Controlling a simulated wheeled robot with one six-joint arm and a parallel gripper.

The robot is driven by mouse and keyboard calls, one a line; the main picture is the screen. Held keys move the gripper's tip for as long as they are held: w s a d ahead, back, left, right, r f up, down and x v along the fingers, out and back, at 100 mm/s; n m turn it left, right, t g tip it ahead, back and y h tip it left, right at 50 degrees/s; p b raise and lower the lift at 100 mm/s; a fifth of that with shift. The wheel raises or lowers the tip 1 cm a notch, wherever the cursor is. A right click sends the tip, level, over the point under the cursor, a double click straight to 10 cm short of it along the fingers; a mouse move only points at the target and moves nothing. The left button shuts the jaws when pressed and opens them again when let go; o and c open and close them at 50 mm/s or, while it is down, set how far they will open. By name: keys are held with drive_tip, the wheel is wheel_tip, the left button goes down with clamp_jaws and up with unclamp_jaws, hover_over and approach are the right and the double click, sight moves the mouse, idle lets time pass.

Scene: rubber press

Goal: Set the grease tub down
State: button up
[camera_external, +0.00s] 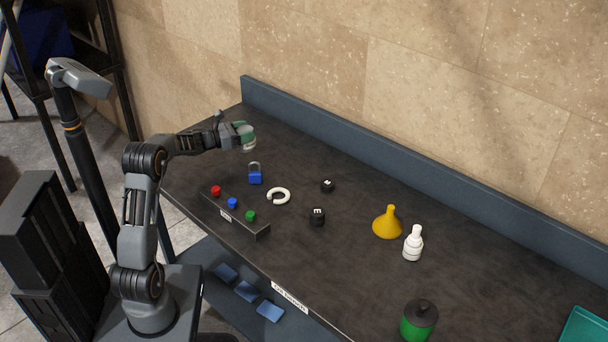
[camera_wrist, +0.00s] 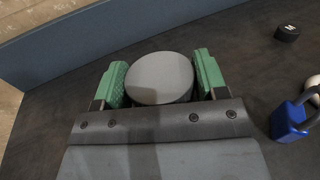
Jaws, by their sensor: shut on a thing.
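My gripper (camera_wrist: 160,85) has green-padded fingers closed on the sides of a round, pale grey-topped tub (camera_wrist: 160,80), which I take to be the grease tub. In the external view my gripper (camera_external: 241,133) is at the far left end of the dark workbench, with the pale tub (camera_external: 249,143) partly hidden between the fingers. The tub looks upright. I cannot tell whether its base touches the bench (camera_external: 340,260).
A blue padlock (camera_external: 255,178) stands near the gripper. A button box (camera_external: 235,214), white ring (camera_external: 279,196), black weights (camera_external: 317,216), yellow funnel (camera_external: 387,224), white bottle (camera_external: 413,243) and green cylinder (camera_external: 419,322) occupy the bench. A blue back rail (camera_external: 400,174) runs along the wall.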

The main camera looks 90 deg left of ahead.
drive_tip(key=shift+w+a+f, duration=0.1)
drive_tip(key=shift+a+f, duration=0.05)
drive_tip(key=shift+f, duration=0.05)
drive_tip(key=shift+a+f, duration=0.1)
drive_tip(key=shift+f, duration=1.55)
drive_tip(key=shift+f+b, duration=0.2)
drive_tip(key=shift+b, duration=0.15)
drive_tip(key=o, duration=1.1)
drive_tip(key=shift+r, duration=0.2)
drive_tip(key=v, duration=1.2)
